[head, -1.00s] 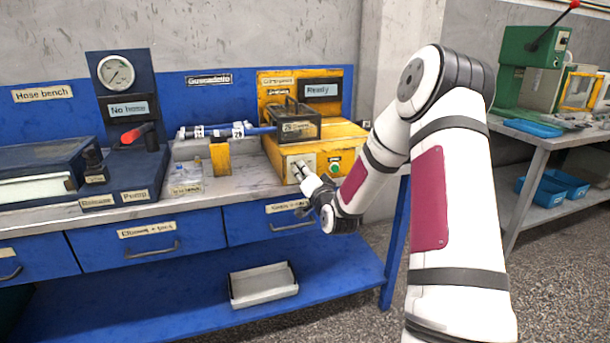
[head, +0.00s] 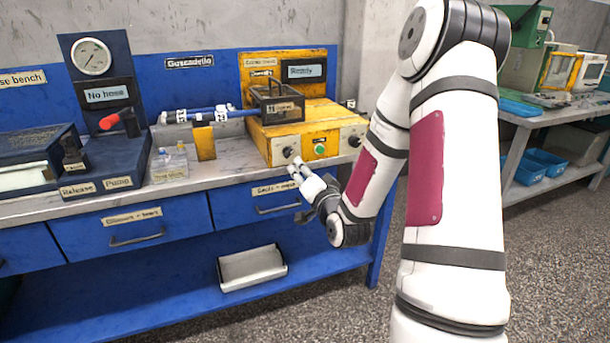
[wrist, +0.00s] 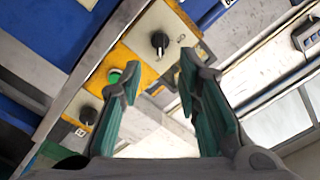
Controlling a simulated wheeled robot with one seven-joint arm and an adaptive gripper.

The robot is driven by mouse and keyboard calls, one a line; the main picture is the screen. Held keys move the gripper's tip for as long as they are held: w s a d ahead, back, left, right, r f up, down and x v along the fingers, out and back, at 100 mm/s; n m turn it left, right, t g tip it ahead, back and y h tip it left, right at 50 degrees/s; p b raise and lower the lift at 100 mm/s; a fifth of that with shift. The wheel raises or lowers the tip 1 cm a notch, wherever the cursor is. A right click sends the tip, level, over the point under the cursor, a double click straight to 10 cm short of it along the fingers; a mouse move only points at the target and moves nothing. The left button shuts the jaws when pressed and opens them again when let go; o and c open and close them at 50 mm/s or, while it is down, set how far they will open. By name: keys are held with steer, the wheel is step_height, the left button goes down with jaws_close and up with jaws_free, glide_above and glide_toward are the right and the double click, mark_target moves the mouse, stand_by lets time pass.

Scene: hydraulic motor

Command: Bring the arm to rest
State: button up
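My gripper (head: 297,168) is in front of the yellow crimp machine on the bench, near its front panel and above the drawer. In the wrist view my gripper (wrist: 155,75) has its two green-padded fingers spread apart with nothing between them. The yellow machine (head: 322,115) has a green button (head: 319,149) and dark knobs on its front. In the wrist view the green button (wrist: 115,76) and a black knob (wrist: 159,41) show beyond the fingers. My arm is bent, with the elbow high at the right of the head view.
The blue hose bench holds a pump unit (head: 115,170) with a gauge (head: 91,57) and a blue hose (head: 205,114). A grey tray (head: 252,268) lies on the lower shelf. A second table (head: 545,118) stands at the right. The floor between them is clear.

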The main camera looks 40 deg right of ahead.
steer(key=shift+s+a, duration=0.15)
steer(key=shift+s, duration=0.5)
